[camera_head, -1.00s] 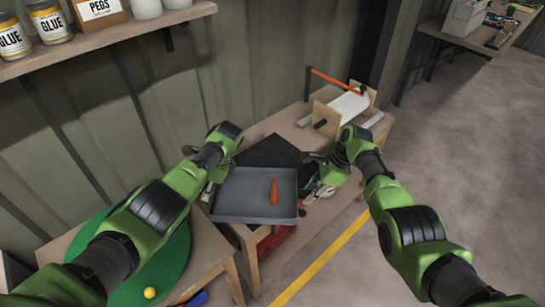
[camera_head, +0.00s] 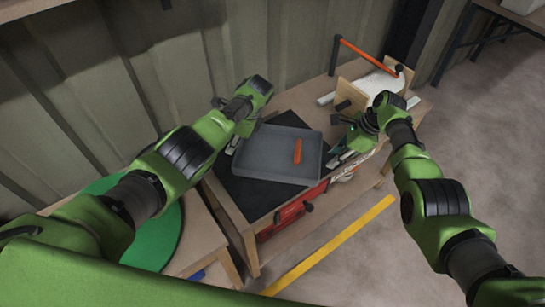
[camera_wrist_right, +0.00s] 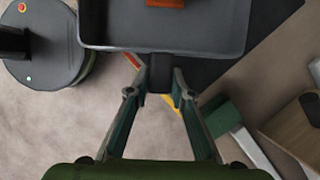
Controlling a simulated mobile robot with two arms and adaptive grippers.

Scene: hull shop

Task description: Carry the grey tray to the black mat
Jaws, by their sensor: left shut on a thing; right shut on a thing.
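The grey tray (camera_head: 270,168) is over the black mat (camera_head: 243,192) in the head view, with mat showing along its near and left sides. I cannot tell whether it touches the mat or hangs just above it. An orange object (camera_head: 298,151) lies in the tray. My left gripper (camera_head: 235,142) is shut on the tray's left side; its fingertips are partly hidden. My right gripper (camera_head: 333,153) is shut on the tray's right side. In the right wrist view its fingers (camera_wrist_right: 160,80) close on a dark tab at the edge of the tray (camera_wrist_right: 165,35).
The mat lies on a wooden bench (camera_head: 228,208). A wooden stand with a white roll (camera_head: 378,84) is at the bench's back right. Red items (camera_head: 290,210) sit below the bench top. A green round mat (camera_head: 160,235) is on a table at left.

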